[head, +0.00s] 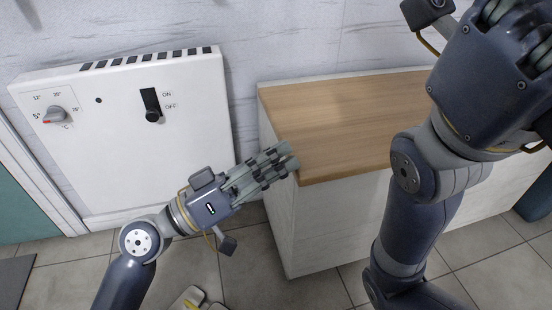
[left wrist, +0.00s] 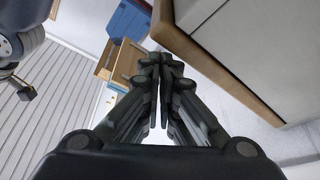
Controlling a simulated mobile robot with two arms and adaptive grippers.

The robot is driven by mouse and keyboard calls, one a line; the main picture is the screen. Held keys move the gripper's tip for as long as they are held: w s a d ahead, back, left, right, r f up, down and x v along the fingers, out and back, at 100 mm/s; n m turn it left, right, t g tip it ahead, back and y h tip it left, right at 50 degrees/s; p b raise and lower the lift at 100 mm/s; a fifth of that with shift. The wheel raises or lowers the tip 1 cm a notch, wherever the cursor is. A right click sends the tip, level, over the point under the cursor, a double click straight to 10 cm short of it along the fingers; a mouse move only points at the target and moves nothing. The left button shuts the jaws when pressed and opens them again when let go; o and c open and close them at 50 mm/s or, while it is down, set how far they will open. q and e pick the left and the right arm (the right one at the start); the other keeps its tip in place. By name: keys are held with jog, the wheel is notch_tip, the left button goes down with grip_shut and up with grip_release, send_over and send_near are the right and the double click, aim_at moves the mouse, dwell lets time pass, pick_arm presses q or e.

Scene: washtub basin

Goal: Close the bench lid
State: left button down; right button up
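The bench (head: 340,225) has a white body and a light wooden lid (head: 345,115). In the head view the lid lies about flat over the body; I cannot tell whether a small gap remains under it. My left gripper (head: 289,158) is at the lid's near left corner, with its fingers together and nothing seen between them. In the left wrist view the gripper (left wrist: 160,60) is beside the lid's wooden edge (left wrist: 225,80); contact is unclear. My right gripper (head: 515,15) is raised at the top right, partly cut off by the frame, its fingertips not clear.
A white wall heater (head: 125,120) with a knob and an ON/OFF switch stands left of the bench. A pale object (head: 190,298) lies at the bottom edge. A teal bin (head: 537,200) stands at the far right.

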pick_arm(q)
jog(key=shift+s+d+f, duration=0.1)
jog(key=shift+d+f, duration=0.05)
jog(key=shift+f, duration=0.5)
jog(key=r+v, duration=0.1)
jog(key=v, duration=1.1)
jog(key=shift+r, duration=0.1)
